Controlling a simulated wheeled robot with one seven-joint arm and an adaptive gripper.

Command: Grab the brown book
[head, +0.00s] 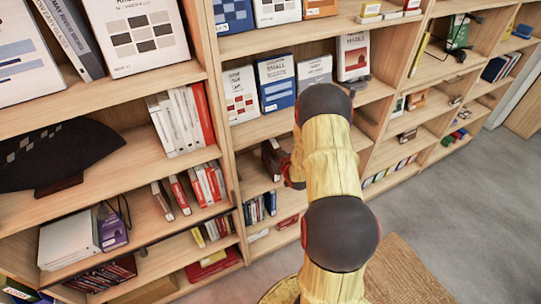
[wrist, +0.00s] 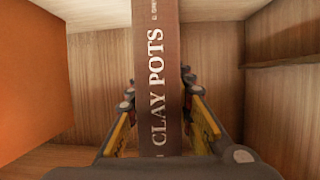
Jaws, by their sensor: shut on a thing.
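The brown book (wrist: 172,45) stands upright in the wrist view, its spine toward me with the white title "CLAY POTS". My gripper (wrist: 160,105) is shut on it, one finger on each side of the spine near its lower part. In the head view the brown book (head: 269,158) shows on a middle shelf of the bookcase, just left of my gripper (head: 284,166). My arm hides part of that shelf and most of the gripper there. I cannot tell whether the book rests on the shelf or is lifted.
In the wrist view an orange surface (wrist: 30,85) is close on the left, and a wooden wall (wrist: 285,100) is on the right. The bookcase (head: 228,150) holds several other books, with red and white ones (head: 183,118) in the left bay. The grey floor (head: 470,210) is open at right.

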